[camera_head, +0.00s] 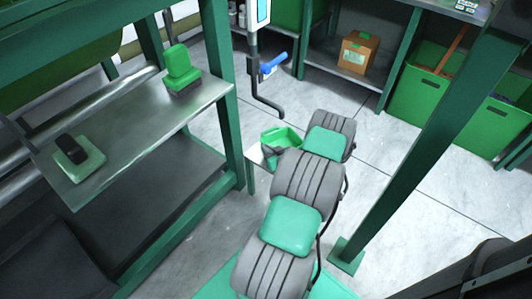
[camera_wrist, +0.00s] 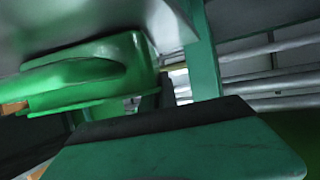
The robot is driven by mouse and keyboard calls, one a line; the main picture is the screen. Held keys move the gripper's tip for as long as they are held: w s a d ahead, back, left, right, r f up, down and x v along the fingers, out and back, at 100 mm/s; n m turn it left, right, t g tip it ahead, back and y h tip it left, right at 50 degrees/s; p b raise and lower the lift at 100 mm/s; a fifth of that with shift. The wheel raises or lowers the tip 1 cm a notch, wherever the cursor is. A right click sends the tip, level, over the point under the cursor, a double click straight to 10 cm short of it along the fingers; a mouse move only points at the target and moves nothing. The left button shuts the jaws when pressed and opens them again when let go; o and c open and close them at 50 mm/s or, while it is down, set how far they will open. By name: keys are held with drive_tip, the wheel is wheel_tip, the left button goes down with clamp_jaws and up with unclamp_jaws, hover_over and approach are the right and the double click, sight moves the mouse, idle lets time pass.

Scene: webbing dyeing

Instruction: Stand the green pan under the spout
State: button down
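The green pan (camera_head: 284,137) is an open, bright green container just beyond my forearm in the head view. The spout (camera_head: 262,100) is a dark bent pipe with a blue lever. Its tip ends just above the pan's far rim in the picture; I cannot tell how they line up in depth. My gripper (camera_head: 271,155) is at the near side of the pan, partly hidden by my arm. In the wrist view a large green body (camera_wrist: 95,75), probably the pan, is close to the camera, and a green, dark-edged part fills the bottom. The fingers' closing is not clear.
A small light-topped stand (camera_head: 257,167) is just below the pan in the head view. A green post (camera_head: 430,150) rises at the right. Green bins (camera_head: 420,90) and a cardboard box (camera_head: 357,52) are behind.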

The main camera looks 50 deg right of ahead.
drive_tip(key=shift+d, duration=0.1)
drive_tip(key=shift+f, duration=0.2)
drive_tip(key=c, duration=1.7)
unclamp_jaws()
drive_tip(key=shift+r, duration=0.25)
drive_tip(key=p+v, duration=0.2)
drive_tip(key=v, duration=1)
drive_tip(key=shift+f, duration=0.15)
